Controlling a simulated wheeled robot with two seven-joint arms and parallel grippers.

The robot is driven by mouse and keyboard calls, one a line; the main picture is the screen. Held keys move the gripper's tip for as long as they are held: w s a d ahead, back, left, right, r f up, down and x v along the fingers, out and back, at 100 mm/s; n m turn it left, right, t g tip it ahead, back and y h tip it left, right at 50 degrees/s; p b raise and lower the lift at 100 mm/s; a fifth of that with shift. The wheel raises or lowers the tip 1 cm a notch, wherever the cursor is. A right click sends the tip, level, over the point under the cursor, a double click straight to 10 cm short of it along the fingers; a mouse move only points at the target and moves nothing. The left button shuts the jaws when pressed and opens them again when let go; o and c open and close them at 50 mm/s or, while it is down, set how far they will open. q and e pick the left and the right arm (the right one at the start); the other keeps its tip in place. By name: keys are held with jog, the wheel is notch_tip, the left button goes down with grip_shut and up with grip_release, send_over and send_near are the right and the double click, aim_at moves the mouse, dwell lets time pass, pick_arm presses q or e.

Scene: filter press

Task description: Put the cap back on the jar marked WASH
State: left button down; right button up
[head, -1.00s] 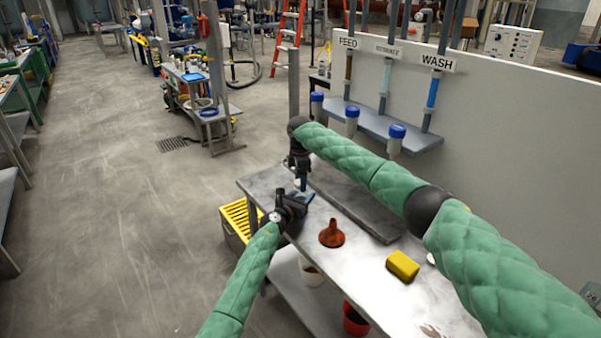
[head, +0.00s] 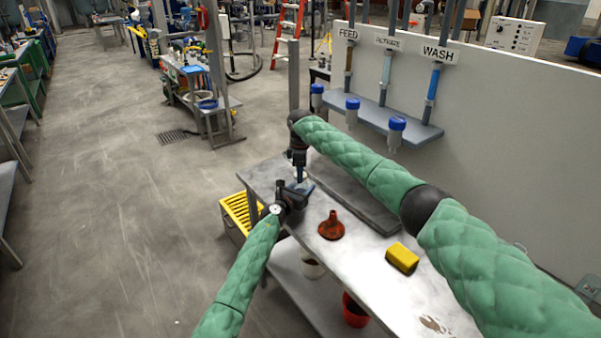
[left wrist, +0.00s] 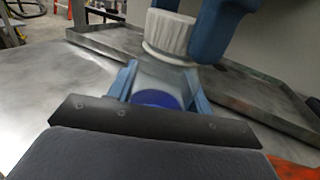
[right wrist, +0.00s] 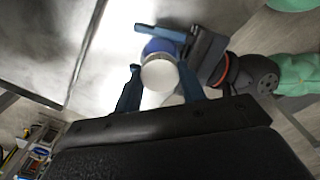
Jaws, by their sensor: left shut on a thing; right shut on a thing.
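My left gripper (head: 298,190) is low over the far end of the bench, shut on a small translucent jar. In the left wrist view the jar (left wrist: 165,74) stands between the blue fingers, with dark blue showing low in it. A white ribbed cap (left wrist: 170,33) is directly above the jar body. My right gripper (right wrist: 160,82) is shut on this cap from above. The cap's round white top (right wrist: 160,76) shows between its fingers, with the jar's blue behind. I cannot tell whether the cap is seated or threaded. No label on the jar is readable.
A red funnel (head: 331,227) and a yellow block (head: 402,258) stand on the bench (head: 365,280). A shallow grey tray (head: 365,208) lies along its wall side. Blue-topped units hang at the shelf (head: 420,134) under the FEED and WASH signs (head: 438,53).

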jog(key=m, duration=0.5)
jog(key=shift+a, duration=0.1)
jog(key=m, duration=0.2)
jog(key=shift+m, duration=0.4)
jog(key=m, duration=0.6)
jog(key=o, duration=1.1)
jog(key=shift+r, duration=2.25)
jog(key=shift+c, duration=0.2)
